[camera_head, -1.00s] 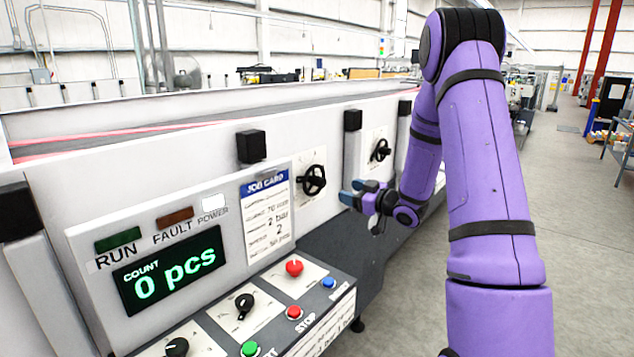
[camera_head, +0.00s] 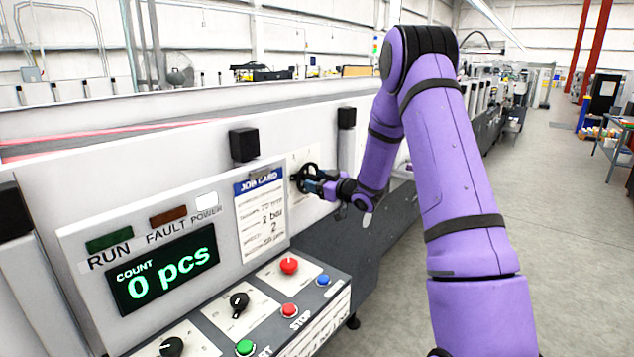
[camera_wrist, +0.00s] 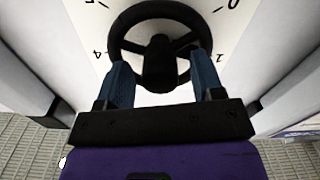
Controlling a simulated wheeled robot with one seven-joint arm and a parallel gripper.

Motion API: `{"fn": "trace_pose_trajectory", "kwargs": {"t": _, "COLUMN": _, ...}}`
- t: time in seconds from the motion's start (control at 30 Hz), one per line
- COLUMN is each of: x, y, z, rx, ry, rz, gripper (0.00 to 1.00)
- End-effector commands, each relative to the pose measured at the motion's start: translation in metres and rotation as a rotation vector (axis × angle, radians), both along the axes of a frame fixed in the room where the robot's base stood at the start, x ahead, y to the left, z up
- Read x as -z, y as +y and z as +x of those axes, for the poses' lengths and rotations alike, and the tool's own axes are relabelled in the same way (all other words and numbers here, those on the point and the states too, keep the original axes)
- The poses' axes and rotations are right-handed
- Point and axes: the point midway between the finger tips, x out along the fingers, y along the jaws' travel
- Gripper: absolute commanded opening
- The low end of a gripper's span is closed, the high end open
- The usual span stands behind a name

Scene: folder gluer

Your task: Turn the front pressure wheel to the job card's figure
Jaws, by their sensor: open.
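The front pressure wheel (camera_head: 304,174) is a black spoked handwheel on the machine's white side panel, just right of the job card (camera_head: 262,215). The card shows "2 bar" and a "2"; its smaller print is unreadable. In the wrist view the wheel (camera_wrist: 158,62) fills the top middle, with dial figures 5, 4, 0 and 1 partly visible around it. My gripper (camera_head: 316,184) is at the wheel. In the wrist view my gripper (camera_wrist: 161,76) is open, one blue finger on each side of the hub, overlapping the lower rim. Whether the fingers touch it I cannot tell.
A control panel below the card carries a red knob (camera_head: 289,265), black selector (camera_head: 239,301) and several push buttons. The count display (camera_head: 165,272) reads 0 pcs. A black block (camera_head: 346,117) on an upright stands right of the wheel.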

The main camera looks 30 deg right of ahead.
Motion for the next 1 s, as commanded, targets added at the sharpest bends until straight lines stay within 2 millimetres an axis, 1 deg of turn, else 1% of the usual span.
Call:
{"fn": "trace_pose_trajectory", "kwargs": {"t": 0.2, "x": 0.0, "y": 0.0, "z": 0.0003, "rx": 0.0, "ry": 0.0, "rz": 0.0, "gripper": 0.61}}
{"fn": "trace_pose_trajectory", "kwargs": {"t": 0.23, "x": 0.0, "y": 0.0, "z": 0.0002, "rx": 0.0, "ry": 0.0, "rz": 0.0, "gripper": 0.57}}
{"fn": "trace_pose_trajectory", "kwargs": {"t": 0.27, "x": 0.0, "y": 0.0, "z": 0.0002, "rx": 0.0, "ry": 0.0, "rz": 0.0, "gripper": 0.5}}
{"fn": "trace_pose_trajectory", "kwargs": {"t": 0.3, "x": 0.0, "y": 0.0, "z": 0.0002, "rx": 0.0, "ry": 0.0, "rz": 0.0, "gripper": 0.41}}
{"fn": "trace_pose_trajectory", "kwargs": {"t": 0.37, "x": -0.0001, "y": 0.0, "z": 0.0002, "rx": 0.0, "ry": 0.0, "rz": 0.0, "gripper": 0.27}}
{"fn": "trace_pose_trajectory", "kwargs": {"t": 0.4, "x": 0.0, "y": -0.0001, "z": 0.0001, "rx": 0.0, "ry": 0.0, "rz": 0.0, "gripper": 0.18}}
{"fn": "trace_pose_trajectory", "kwargs": {"t": 0.43, "x": -0.0001, "y": 0.0, "z": 0.0001, "rx": 0.0, "ry": 0.0, "rz": 0.0, "gripper": 0.12}}
{"fn": "trace_pose_trajectory", "kwargs": {"t": 0.77, "x": -0.0001, "y": -0.0006, "z": -0.0002, "rx": 0.001, "ry": 0.013, "rz": 0.035, "gripper": 0.12}}
{"fn": "trace_pose_trajectory", "kwargs": {"t": 1.0, "x": -0.0001, "y": -0.001, "z": -0.0003, "rx": 0.001, "ry": 0.059, "rz": 0.163, "gripper": 0.12}}
